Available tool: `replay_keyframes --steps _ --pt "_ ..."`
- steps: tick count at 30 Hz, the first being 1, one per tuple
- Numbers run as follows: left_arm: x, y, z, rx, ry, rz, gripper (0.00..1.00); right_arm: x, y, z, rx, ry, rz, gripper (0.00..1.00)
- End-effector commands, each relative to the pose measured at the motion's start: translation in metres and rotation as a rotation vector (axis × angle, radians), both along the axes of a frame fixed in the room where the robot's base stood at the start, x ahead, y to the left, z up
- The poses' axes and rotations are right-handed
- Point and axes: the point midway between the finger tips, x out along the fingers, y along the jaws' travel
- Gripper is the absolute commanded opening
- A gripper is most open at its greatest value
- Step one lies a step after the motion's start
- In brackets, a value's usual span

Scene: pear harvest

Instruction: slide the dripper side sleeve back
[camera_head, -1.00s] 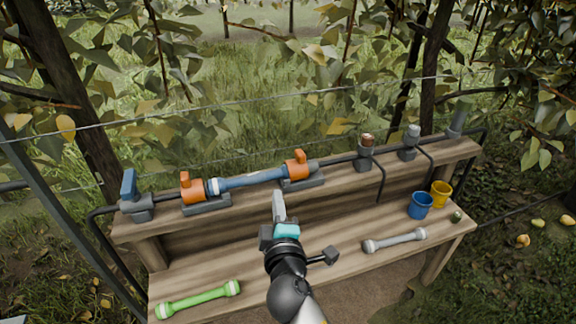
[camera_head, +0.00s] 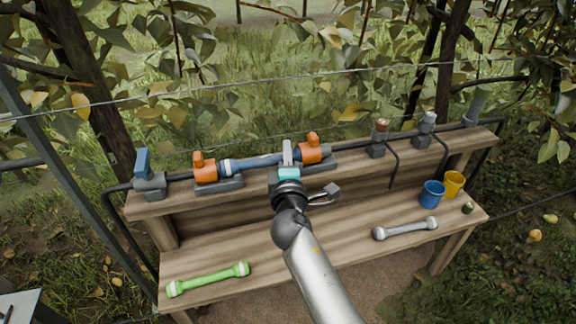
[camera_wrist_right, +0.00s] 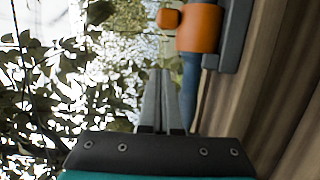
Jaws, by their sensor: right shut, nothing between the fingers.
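A blue pipe (camera_head: 256,161) runs along the upper shelf between a left orange valve (camera_head: 205,172) and a right orange valve (camera_head: 311,152). A pale collar (camera_head: 227,167) sits at its left end, beside the left valve. The pipe's right end is partly hidden by my right gripper (camera_head: 287,147), so I cannot make out a sleeve there. That gripper is shut and empty, its fingers in front of or over the pipe near the right valve. In the wrist view its fingers (camera_wrist_right: 161,98) are together; the pipe (camera_wrist_right: 189,88) and an orange valve (camera_wrist_right: 198,30) lie just beyond. Contact is unclear.
On the lower plank lie a green pipe piece (camera_head: 208,279) and a grey one (camera_head: 405,229). Blue (camera_head: 432,194) and yellow (camera_head: 453,184) cups stand at right. A blue-handled fitting (camera_head: 147,175) is at the shelf's left end. A dark rail runs behind.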

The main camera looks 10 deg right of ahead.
Motion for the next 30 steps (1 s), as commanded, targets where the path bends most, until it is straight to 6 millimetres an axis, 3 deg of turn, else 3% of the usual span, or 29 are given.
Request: replay_keyframes --steps 2,4,10,23,26,30 --pt "0.002 0.0 0.004 -0.001 -0.011 0.0 0.57 0.012 -0.003 0.0 -0.001 -0.002 -0.001 0.0" --pt "0.001 0.0 0.002 0.001 -0.004 -0.001 0.57 0.009 -0.019 0.0 -0.005 0.001 -0.002 0.0" --pt "0.001 0.0 -0.001 0.0 -0.002 -0.002 0.57 0.009 -0.038 0.001 -0.001 -0.001 0.0 0.0" --pt "0.002 -0.001 -0.001 -0.001 -0.004 -0.003 0.57 0.009 -0.043 0.0 0.0 0.0 0.0 0.0" --pt "0.003 -0.001 0.0 -0.001 -0.007 -0.003 0.57 0.01 -0.054 0.0 -0.003 0.002 -0.001 0.0" --pt "-0.002 0.0 -0.016 0.003 0.02 -0.003 0.57 0.01 -0.078 0.001 -0.004 0.002 -0.002 0.0"
